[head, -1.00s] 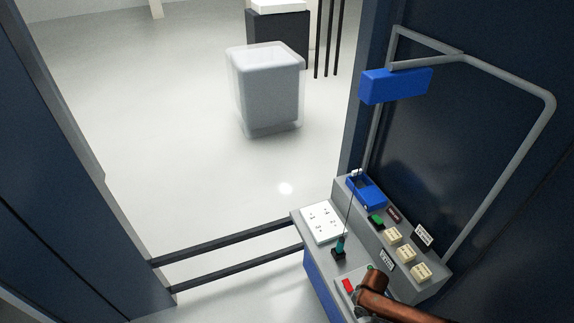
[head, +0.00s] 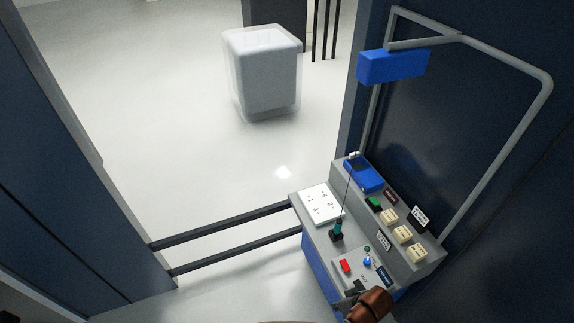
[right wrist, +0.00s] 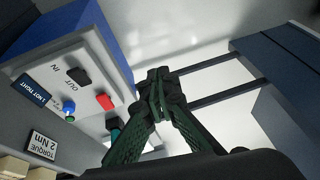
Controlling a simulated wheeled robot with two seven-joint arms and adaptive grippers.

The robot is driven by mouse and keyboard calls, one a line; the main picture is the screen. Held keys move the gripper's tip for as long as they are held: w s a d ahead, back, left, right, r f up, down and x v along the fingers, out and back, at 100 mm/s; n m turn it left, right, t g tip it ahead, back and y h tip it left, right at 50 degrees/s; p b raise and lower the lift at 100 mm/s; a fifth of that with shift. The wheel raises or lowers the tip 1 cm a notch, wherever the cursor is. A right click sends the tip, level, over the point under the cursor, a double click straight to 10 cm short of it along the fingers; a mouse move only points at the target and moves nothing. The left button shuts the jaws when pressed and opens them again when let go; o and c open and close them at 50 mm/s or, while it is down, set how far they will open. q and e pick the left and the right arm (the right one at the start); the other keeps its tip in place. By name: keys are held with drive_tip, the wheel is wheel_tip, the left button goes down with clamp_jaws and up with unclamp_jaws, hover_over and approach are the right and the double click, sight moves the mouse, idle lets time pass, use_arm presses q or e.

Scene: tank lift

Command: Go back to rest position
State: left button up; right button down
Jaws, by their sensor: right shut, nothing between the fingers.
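My right gripper (head: 345,302) shows at the bottom of the head view, at the near end of the control console (head: 312,250), with a copper-brown arm link behind it. In the right wrist view its green-black fingers (right wrist: 158,88) are together, with nothing held. There they appear beside the console panel, which has a red button (right wrist: 104,101), a black button (right wrist: 78,76) and a blue knob (right wrist: 69,108). The fingers seem apart from these controls. My left gripper is not in view.
A white tank in a clear shell (head: 265,80) stands on the open pale floor. Two dark rails (head: 225,227) cross the gap between dark blue walls. The console carries a small joystick (head: 337,231) and cream buttons. A grey tube frame with a blue box (head: 393,66) rises behind it.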

drive_tip(key=s+d+r+m+h, duration=0.2)
drive_tip(key=s+d+r, duration=0.1)
drive_tip(key=s+d, duration=0.5)
drive_tip(key=s+d+r+m+h, duration=0.2)
drive_tip(key=s+d, duration=0.3)
drive_tip(key=d, duration=0.5)
wheel_tip(320, 180, down, 42)
drive_tip(key=s+a+r+b, duration=0.1)
drive_tip(key=a+b, duration=0.1)
drive_tip(key=b, duration=1)
use_arm(q)
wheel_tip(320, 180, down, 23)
drive_tip(key=b, duration=1)
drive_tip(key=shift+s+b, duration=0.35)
drive_tip(key=shift+b, duration=0.05)
use_arm(e)
drive_tip(key=s+f, duration=0.6)
drive_tip(key=f, duration=0.3)
drive_tip(key=s+f+g, duration=0.1)
drive_tip(key=s+f, duration=0.6)
drive_tip(key=f, duration=0.3)
drive_tip(key=s+f+n+g, duration=0.1)
drive_tip(key=s+f, duration=0.6)
drive_tip(key=f, duration=0.3)
drive_tip(key=shift+f+y, duration=0.2)
drive_tip(key=shift+y, duration=0.2)
